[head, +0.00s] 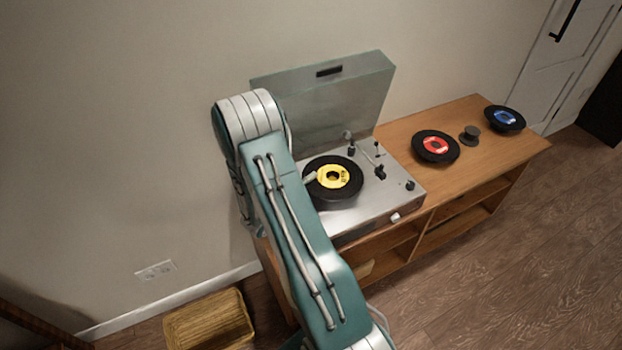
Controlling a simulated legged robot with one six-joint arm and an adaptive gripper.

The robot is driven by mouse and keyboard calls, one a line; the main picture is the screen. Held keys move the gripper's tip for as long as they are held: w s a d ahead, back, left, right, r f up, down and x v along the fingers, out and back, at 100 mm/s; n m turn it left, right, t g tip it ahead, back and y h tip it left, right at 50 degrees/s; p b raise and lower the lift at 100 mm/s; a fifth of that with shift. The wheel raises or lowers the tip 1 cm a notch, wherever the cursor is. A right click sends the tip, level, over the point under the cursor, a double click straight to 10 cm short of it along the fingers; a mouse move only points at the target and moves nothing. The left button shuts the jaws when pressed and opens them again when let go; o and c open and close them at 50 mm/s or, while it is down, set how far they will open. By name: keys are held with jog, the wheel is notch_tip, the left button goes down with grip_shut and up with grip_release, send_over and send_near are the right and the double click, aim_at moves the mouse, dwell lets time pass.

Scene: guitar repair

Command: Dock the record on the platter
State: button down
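The record player (380,210) is open on the wooden cabinet, its lid (350,100) raised against the wall. A black record with a yellow label (346,168) is over the platter area. I cannot tell whether it rests flat on the platter or sits slightly above it; the platter is mostly hidden under it. My arm covers the left side of the player. A small pale tip, apparently of my gripper (309,176), shows at the record's left edge. The rest of my gripper is hidden behind my arm, so its grip on the record is not visible.
The tonearm (380,171) is right of the record. A red-label record (435,147), a small dark knob-like object (470,135) and a blue-label record (505,118) are on the cabinet top (455,180). A woven basket (208,322) stands on the floor at lower left.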

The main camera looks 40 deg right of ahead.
jog(key=shift+f, duration=0.8)
jog(key=c, duration=1.1)
grip_release()
jog(key=shift+s+a+f, duration=0.1)
jog(key=shift+s+f, duration=0.05)
jog(key=shift+a, duration=0.1)
jog(key=shift+a+f, duration=0.1)
jog(key=shift+a, duration=0.8)
jog(key=a, duration=0.3)
jog(key=shift+a, duration=2.95)
